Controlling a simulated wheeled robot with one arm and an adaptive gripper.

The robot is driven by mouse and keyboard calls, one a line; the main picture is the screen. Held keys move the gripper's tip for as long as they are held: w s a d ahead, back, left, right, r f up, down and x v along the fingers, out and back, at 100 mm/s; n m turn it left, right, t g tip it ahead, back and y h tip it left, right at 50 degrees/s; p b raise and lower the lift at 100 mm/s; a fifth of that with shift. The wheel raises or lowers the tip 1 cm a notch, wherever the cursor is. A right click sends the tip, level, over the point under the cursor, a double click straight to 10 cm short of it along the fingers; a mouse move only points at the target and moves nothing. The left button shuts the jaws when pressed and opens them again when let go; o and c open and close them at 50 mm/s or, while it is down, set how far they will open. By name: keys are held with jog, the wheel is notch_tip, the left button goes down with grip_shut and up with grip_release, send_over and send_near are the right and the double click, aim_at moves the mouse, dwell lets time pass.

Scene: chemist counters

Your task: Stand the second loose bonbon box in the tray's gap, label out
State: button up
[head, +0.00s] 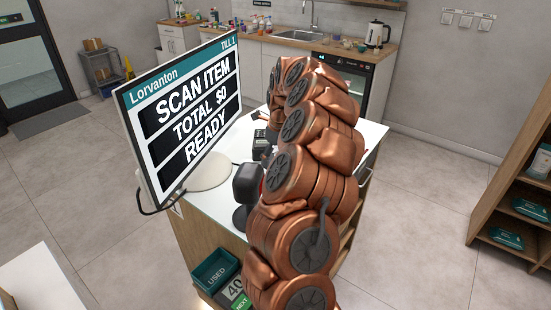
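I cannot make out a loose bonbon box, the tray or its gap in the head view. My copper-coloured arm rises through the middle of the picture in front of the white-topped till counter (222,146). It covers much of that counter's right part. My gripper cannot be made out; the arm's far end is hidden behind its own links. Small dark items show at the arm's left edge, too small to identify. Whether anything is held cannot be seen.
A till screen (185,115) reading "SCAN ITEM" stands on the counter, with a dark scanner (246,184) beside it. A teal "USED" bin (214,270) is below. A shelf unit (520,165) with teal packs (531,209) stands right. Open floor (425,215) lies between.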

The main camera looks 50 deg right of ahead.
jog(key=shift+r, duration=0.1)
jog(key=c, duration=1.2)
